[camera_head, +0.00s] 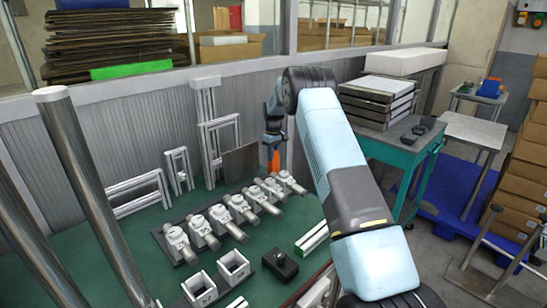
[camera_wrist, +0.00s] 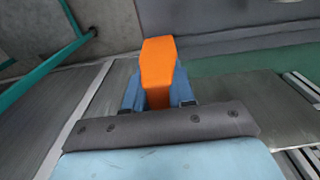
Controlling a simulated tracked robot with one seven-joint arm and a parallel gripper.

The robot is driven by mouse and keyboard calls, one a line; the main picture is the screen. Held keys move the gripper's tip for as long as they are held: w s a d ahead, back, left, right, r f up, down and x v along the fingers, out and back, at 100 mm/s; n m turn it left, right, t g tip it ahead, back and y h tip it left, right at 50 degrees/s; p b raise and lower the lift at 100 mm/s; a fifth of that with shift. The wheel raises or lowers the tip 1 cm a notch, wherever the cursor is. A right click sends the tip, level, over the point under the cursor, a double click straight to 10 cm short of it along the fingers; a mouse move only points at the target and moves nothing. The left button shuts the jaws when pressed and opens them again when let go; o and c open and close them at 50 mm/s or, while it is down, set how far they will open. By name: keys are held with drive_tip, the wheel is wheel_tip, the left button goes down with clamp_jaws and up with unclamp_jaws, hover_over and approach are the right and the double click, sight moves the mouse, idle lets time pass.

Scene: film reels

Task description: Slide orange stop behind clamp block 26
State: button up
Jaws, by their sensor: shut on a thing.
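The orange stop (camera_wrist: 159,62) is between the two blue fingers of my gripper (camera_wrist: 159,92) in the wrist view, and sticks out past the fingertips. In the head view the orange stop (camera_head: 275,161) shows as a small orange piece under my gripper (camera_head: 274,143), above the far end of the green table. A row of several grey clamp blocks (camera_head: 239,209) stands on a dark strip on the table, to the left of and nearer than the gripper. I cannot read any number on them, so I cannot tell which is block 26.
White frames (camera_head: 218,140) lean on the grey ribbed wall behind the table. A black block (camera_head: 281,263) and two square white holders (camera_head: 233,266) lie at the front. A teal bench (camera_head: 397,150) with stacked trays stands right of my arm.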

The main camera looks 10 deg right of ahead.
clamp_jaws()
drive_tip(key=s+a, duration=0.5)
drive_tip(key=a, duration=0.3)
drive_tip(key=s+a, duration=0.5)
drive_tip(key=a, duration=0.4)
drive_tip(key=shift+a, duration=0.2)
idle(1.4)
drive_tip(key=s+a, duration=0.5)
drive_tip(key=a, duration=0.3)
drive_tip(key=s+a, duration=0.5)
drive_tip(key=a, duration=0.4)
drive_tip(key=shift+a, duration=0.15)
idle(1.8)
